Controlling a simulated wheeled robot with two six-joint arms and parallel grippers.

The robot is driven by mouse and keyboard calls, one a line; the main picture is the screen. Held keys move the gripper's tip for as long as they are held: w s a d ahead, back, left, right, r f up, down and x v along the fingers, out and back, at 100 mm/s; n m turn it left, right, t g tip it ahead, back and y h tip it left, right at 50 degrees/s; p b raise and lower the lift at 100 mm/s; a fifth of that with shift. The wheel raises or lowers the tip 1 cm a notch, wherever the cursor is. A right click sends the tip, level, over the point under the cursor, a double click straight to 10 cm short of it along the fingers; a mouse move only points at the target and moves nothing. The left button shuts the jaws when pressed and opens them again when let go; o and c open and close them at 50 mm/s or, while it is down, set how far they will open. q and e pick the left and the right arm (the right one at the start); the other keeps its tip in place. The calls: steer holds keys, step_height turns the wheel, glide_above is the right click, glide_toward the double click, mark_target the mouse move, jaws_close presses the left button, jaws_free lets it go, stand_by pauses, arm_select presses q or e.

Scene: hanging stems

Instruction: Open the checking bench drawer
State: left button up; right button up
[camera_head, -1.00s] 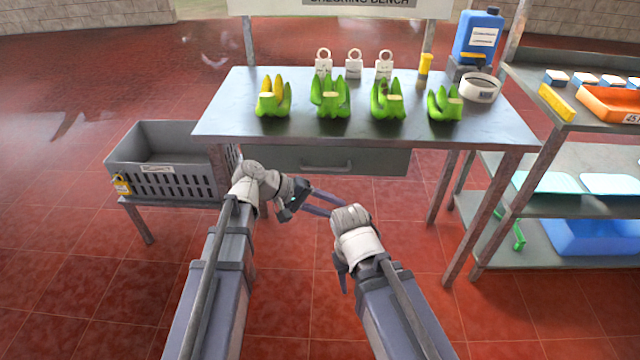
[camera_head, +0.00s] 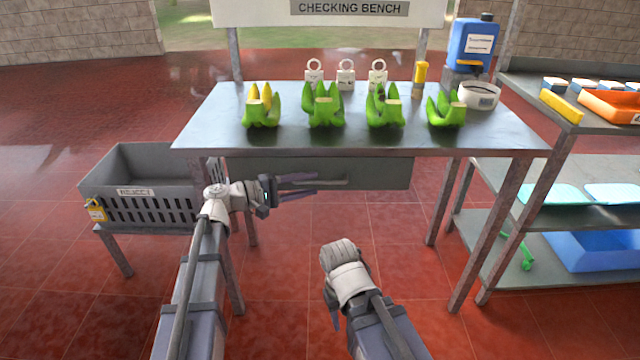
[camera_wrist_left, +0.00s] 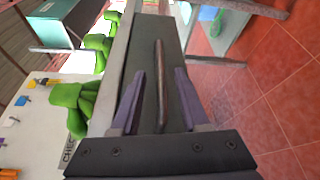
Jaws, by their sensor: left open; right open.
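The checking bench (camera_head: 350,143) has a grey drawer (camera_head: 385,174) under its top, flush and closed as far as I can see. A bar handle (camera_head: 335,182) runs across its front; it also shows in the left wrist view (camera_wrist_left: 160,85). My left gripper (camera_head: 316,184) is open in front of the drawer. In the wrist view its fingers (camera_wrist_left: 157,88) lie on either side of the handle, with no visible grip on it. My right gripper (camera_head: 335,316) is low in front of the bench, pointing down, mostly hidden by its own wrist, and holds nothing visible.
A grey reject crate (camera_head: 150,205) is at the left, a shelf rack (camera_head: 480,255) at the right. The floor before the drawer is clear.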

mark_target(320, 182)
arm_select(q)
steer(key=shift+x, duration=1.95)
jaws_close()
